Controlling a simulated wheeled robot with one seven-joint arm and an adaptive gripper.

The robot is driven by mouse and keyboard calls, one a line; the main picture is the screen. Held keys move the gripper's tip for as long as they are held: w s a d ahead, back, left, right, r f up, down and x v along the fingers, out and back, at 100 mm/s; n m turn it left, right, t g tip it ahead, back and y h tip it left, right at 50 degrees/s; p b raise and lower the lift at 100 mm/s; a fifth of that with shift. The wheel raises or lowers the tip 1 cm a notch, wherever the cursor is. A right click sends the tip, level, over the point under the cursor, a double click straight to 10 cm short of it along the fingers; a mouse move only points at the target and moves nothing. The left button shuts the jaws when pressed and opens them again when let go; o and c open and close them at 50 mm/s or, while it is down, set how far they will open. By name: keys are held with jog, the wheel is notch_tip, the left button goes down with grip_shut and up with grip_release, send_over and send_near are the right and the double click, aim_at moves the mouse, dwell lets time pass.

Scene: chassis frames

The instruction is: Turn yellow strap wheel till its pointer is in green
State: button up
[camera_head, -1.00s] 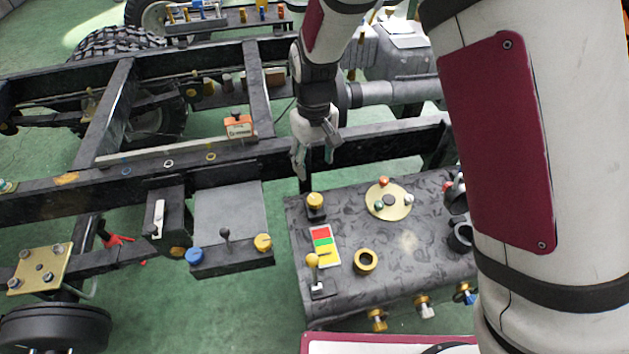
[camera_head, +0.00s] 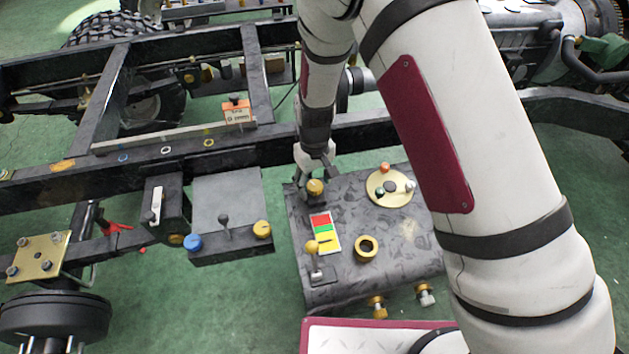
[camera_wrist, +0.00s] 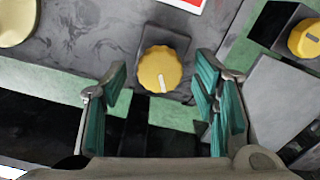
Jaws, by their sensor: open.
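My gripper (camera_head: 314,175) is open just over the wheel. In the wrist view its teal-padded fingers stand on either side of the wheel with gaps, not visibly touching it.
A yellow ball lever (camera_head: 312,247), a yellow ring (camera_head: 366,249) and a round brass plate with coloured knobs (camera_head: 390,188) are on the tank top. A grey box (camera_head: 230,215) with blue and yellow knobs stands to the left. A dark frame rail (camera_head: 240,153) runs behind.

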jog(key=c, duration=1.2)
jog(key=shift+o, duration=0.2)
jog(key=shift+m, duration=0.3)
jog(key=m, duration=0.2)
jog(key=shift+m+p, duration=0.3)
jog(key=shift+p, duration=0.05)
jog(key=shift+m+p, duration=0.35)
jog(key=shift+m, duration=1.35)
jog(key=o, duration=1.2)
jog(key=shift+c, duration=0.2)
